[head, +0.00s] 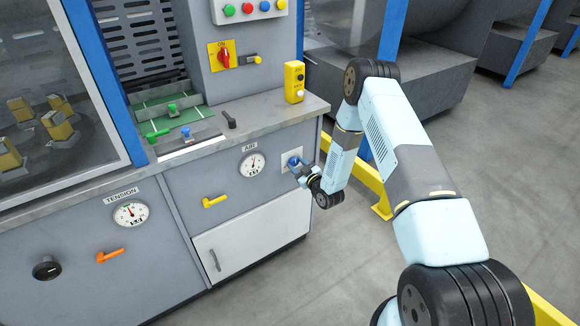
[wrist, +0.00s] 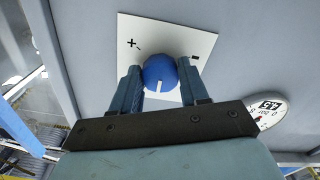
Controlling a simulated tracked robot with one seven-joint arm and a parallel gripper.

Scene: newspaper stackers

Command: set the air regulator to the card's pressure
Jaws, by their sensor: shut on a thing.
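The air regulator knob (wrist: 160,75) is blue with a white index mark, on a white square plate (wrist: 190,38) marked plus and minus. It also shows in the head view (head: 294,161), partly covered by my gripper. My gripper (wrist: 160,86) is shut on the knob, one finger on each side. The AIR gauge (head: 253,164) is a round white dial left of the knob, its needle near upright; it shows partly in the wrist view (wrist: 272,113). The needle's exact reading is too small to tell. I cannot make out a pressure card.
A yellow lever (head: 215,201) sits below the gauge, above a white cabinet door (head: 250,240). The TENSION gauge (head: 131,213), an orange lever (head: 110,256) and a black knob (head: 47,267) are farther left. A yellow box (head: 294,82) stands on the counter. A yellow rail (head: 372,185) runs behind my arm.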

